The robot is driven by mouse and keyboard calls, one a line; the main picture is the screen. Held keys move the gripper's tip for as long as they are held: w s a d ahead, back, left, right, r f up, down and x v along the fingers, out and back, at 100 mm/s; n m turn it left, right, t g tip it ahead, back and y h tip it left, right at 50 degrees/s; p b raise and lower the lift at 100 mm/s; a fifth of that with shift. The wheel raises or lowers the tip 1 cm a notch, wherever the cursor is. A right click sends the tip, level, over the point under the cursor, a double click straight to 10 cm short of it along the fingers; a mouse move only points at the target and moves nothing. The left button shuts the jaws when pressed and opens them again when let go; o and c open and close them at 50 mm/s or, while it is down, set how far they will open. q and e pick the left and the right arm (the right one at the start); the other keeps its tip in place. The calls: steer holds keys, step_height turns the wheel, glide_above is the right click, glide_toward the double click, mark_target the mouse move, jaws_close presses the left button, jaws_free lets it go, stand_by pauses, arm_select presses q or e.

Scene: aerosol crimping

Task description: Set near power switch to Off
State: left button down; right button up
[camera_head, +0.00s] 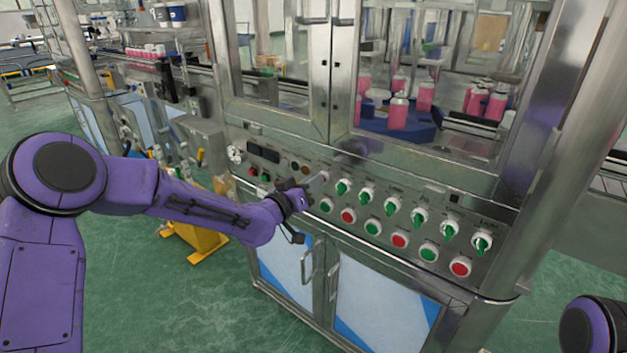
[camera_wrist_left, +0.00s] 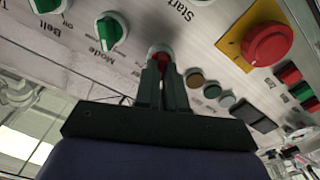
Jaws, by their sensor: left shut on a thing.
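The power switch is a knob with a white ring and a red middle on the sloping metal control panel (camera_head: 385,215). In the left wrist view the red switch (camera_wrist_left: 158,50) sits at the tips of my left gripper (camera_wrist_left: 162,66). The two dark fingers are closed around its knob and hide most of it. In the head view my left gripper (camera_head: 300,194) reaches the panel from the left, beside the red knob (camera_head: 323,177). The knob's exact angle cannot be told. My right gripper is out of view.
A row of green selector knobs (camera_head: 391,205) continues to the right, with red and green buttons (camera_head: 400,241) below. A red mushroom button (camera_wrist_left: 268,44) on a yellow plate is close by in the wrist view. Glass doors rise behind the panel; pink cans (camera_head: 398,112) stand inside.

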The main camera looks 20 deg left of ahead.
arm_select(q)
steer(key=shift+f+n, duration=0.15)
steer(key=shift+n, duration=0.35)
steer(key=c, duration=1.2)
jaws_free()
steer(key=shift+s, duration=0.1)
steer(key=v, duration=1)
steer(key=shift+s+a, duration=0.1)
steer(key=shift+s, duration=0.15)
